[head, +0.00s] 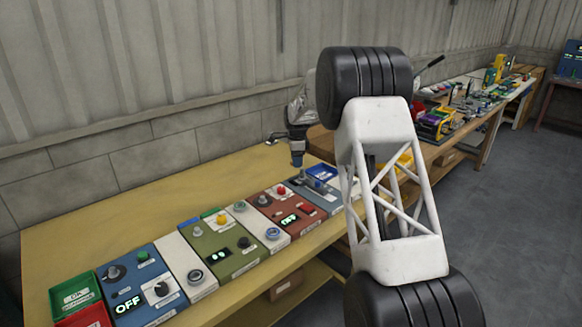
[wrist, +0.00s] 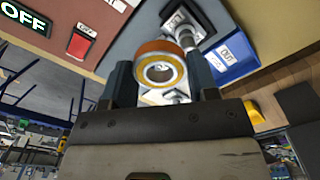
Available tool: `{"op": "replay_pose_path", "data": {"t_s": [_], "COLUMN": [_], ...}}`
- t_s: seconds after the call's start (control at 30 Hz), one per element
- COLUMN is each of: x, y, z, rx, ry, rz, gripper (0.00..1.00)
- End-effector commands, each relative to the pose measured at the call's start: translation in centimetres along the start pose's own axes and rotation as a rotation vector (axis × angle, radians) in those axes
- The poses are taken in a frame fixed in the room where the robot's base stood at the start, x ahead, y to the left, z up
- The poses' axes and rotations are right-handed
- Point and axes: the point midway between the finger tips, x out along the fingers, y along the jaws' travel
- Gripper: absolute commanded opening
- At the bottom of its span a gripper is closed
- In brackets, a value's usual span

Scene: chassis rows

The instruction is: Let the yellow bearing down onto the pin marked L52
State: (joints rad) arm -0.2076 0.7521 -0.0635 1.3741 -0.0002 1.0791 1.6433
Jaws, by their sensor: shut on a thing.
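My gripper (wrist: 158,85) is shut on the yellow bearing (wrist: 150,74), a ring with a yellow face, an orange-brown rim and a pale inner ring around its hole. The bearing sits between the two dark fingers. In the head view my gripper (head: 297,163) is over the far end of the row of panels, and the bearing is too small to make out. A grey metal pin (wrist: 187,38) on a dark mount shows just beyond the bearing in the wrist view. The bearing appears apart from it, but the gap is unclear. I cannot read the mark L52 on any label.
A blue tray (wrist: 232,52) marked OUT is beside the pin; it also shows in the head view (head: 322,172). A red panel (head: 290,213) with a lit OFF display and red switch adjoins. Green and blue panels (head: 222,247) follow. The bench (head: 150,205) behind is bare.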

Motion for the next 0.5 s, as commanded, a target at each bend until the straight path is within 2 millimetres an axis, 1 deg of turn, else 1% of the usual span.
{"op": "replay_pose_path", "data": {"t_s": [0.1, 0.2, 0.33, 0.5], "x": [-0.2, -0.3, -0.5, -0.6], "y": [-1.5, -2.3, -3.1, -3.5], "z": [-1.1, -1.8, -2.5, -2.8], "rx": [-0.021, -0.037, -0.051, -0.06], "ry": [0.0, 0.0, 0.0, 0.0], "rz": [-0.002, -0.001, -0.001, -0.002], "gripper": [0.23, 0.23, 0.23, 0.23]}}
